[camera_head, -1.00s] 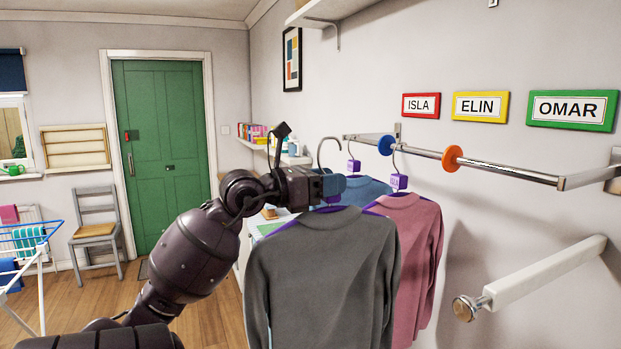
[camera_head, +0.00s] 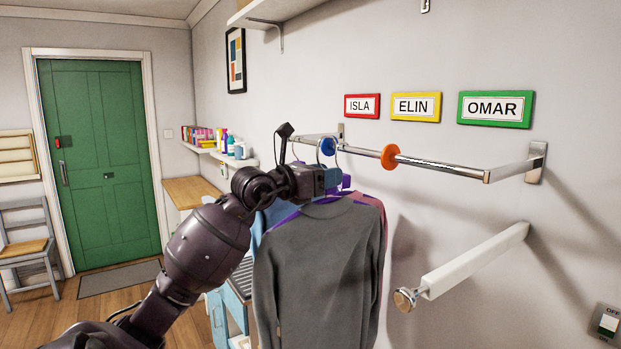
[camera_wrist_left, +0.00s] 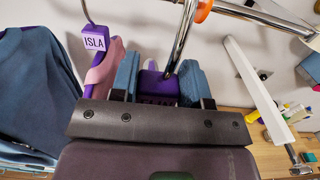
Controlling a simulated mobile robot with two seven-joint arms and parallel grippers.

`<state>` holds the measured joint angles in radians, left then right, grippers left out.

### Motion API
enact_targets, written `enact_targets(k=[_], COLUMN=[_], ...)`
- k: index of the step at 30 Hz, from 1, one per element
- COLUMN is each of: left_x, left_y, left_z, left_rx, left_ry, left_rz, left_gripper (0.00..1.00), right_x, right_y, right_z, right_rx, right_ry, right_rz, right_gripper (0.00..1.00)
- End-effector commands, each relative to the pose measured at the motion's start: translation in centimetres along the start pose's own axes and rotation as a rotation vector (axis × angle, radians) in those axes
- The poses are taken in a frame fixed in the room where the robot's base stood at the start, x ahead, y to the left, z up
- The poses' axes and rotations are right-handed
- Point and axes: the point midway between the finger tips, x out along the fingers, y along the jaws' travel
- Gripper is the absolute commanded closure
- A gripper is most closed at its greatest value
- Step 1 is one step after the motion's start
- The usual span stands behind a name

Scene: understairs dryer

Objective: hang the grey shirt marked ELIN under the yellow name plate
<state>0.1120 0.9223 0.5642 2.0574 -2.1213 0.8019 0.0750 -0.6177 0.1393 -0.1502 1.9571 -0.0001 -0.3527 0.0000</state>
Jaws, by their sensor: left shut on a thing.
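My left gripper (camera_head: 330,180) is shut on the purple hanger block of the grey shirt (camera_head: 318,265). In the left wrist view the purple block (camera_wrist_left: 155,84) sits between the blue fingers, its lettering mostly covered, with the chrome hook (camera_wrist_left: 181,38) rising from it. The shirt hangs upright below my gripper, in front of the wall rail (camera_head: 440,166). The yellow name plate (camera_head: 416,107) reads ELIN and is on the wall above the rail, right of my gripper. I cannot tell whether the hook touches the rail. My right gripper is not in view.
A blue disc (camera_head: 328,146) and an orange disc (camera_head: 390,156) sit on the rail. A pink shirt (camera_head: 379,205) and a blue shirt (camera_head: 259,232) hang behind the grey one; an ISLA tag (camera_wrist_left: 94,42) is close left of my fingers. A white padded bar (camera_head: 475,261) juts out lower right.

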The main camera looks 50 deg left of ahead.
Motion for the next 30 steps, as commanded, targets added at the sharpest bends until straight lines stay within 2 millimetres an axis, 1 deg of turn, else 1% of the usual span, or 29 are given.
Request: enact_targets(k=[3, 30], left_x=[1.6, 13.1], left_y=[0.0, 0.0], left_z=[0.1, -0.1], left_rx=[0.001, 0.0], left_ry=[-0.003, -0.003], left_rz=[0.0, 0.0], left_gripper=[1.0, 1.0], right_x=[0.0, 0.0], right_y=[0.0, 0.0], right_z=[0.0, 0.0], right_rx=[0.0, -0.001], right_ry=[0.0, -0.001], right_rz=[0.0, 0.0], right_gripper=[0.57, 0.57])
